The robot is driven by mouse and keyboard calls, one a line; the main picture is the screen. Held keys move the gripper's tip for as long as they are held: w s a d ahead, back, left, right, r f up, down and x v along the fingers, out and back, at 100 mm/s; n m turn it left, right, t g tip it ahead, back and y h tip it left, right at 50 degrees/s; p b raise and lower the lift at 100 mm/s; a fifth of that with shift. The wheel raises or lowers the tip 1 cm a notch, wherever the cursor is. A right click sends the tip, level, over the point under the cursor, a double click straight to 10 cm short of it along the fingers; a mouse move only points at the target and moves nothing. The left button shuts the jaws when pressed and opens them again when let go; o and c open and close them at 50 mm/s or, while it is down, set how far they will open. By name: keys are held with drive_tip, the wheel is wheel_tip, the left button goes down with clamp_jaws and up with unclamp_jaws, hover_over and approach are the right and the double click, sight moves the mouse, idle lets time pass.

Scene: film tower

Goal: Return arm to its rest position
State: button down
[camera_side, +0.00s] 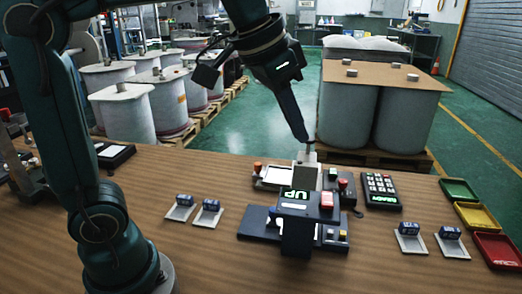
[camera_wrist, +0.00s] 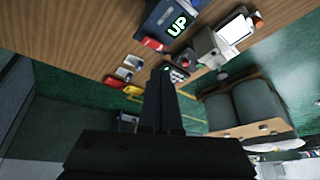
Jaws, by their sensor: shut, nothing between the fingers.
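My gripper (camera_side: 303,136) is shut and empty in the side view. It points down above the back edge of the wooden table (camera_side: 150,215), close over a small grey block-like part behind the dark device marked "UP" (camera_side: 296,203). I cannot tell whether the fingertips touch that part. In the wrist view my gripper's dark fingers (camera_wrist: 165,75) are together, with nothing between them. The "UP" device (camera_wrist: 168,20) shows there at the top.
Small dark items on light plates stand left (camera_side: 207,211) and right (camera_side: 409,236) of the device. A keypad (camera_side: 381,190) lies behind it. Green, yellow and red trays (camera_side: 497,250) line the right edge. Large drums (camera_side: 122,113) stand on pallets beyond the table. The table's left middle is clear.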

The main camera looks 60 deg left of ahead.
drive_tip(key=s+a+f+n, duration=0.1)
drive_tip(key=s+f+n, duration=0.1)
drive_tip(key=s+f, duration=0.7)
drive_tip(key=s, duration=0.3)
drive_tip(key=shift+s+a+f+y, duration=0.3)
drive_tip(key=shift+s, duration=0.05)
